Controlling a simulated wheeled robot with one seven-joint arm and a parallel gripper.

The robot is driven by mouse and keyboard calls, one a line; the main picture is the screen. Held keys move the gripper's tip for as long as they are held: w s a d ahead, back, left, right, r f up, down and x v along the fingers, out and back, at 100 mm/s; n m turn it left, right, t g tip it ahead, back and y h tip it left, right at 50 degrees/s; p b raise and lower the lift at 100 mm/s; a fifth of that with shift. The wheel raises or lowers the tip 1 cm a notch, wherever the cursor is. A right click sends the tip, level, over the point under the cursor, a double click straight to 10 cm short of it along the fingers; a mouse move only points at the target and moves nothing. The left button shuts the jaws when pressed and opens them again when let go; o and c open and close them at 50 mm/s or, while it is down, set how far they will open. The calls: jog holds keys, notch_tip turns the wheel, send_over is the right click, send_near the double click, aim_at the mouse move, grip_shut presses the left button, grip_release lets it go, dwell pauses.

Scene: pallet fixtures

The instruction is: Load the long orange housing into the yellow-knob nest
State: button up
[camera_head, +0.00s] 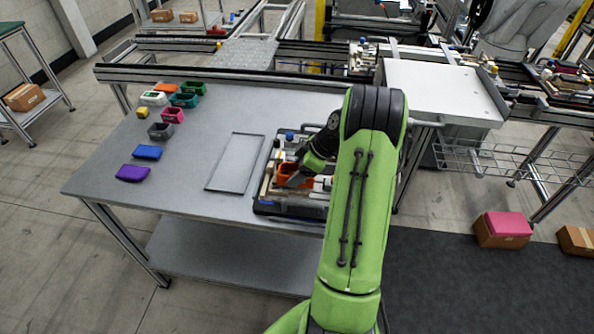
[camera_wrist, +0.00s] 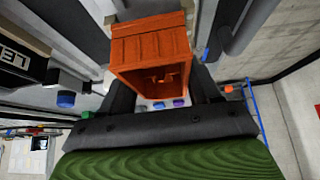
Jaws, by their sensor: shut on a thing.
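The orange housing (camera_head: 289,171) is between the fingers of my gripper (camera_head: 300,178), over the dark pallet fixture (camera_head: 262,207) at the table's right side. In the wrist view the housing (camera_wrist: 150,48) fills the upper middle, tilted, its open hollow side facing the camera. My dark gripper fingers flank it. My arm hides the fixture's right part. I cannot tell whether the housing touches a nest.
An empty shallow rectangular tray (camera_head: 236,163) lies left of the fixture. Several coloured housings stand at the table's left, among them a purple one (camera_head: 133,173), a blue one (camera_head: 147,152) and another orange one (camera_head: 166,87).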

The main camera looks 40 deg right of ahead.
jog(key=shift+f+b, duration=0.55)
jog(key=shift+f, duration=0.05)
jog(key=o, duration=1.2)
jog(key=p+v, duration=0.3)
jog(key=v, duration=1.2)
jog(key=shift+s+r+p, duration=0.2)
jog(key=shift+r+p, duration=0.1)
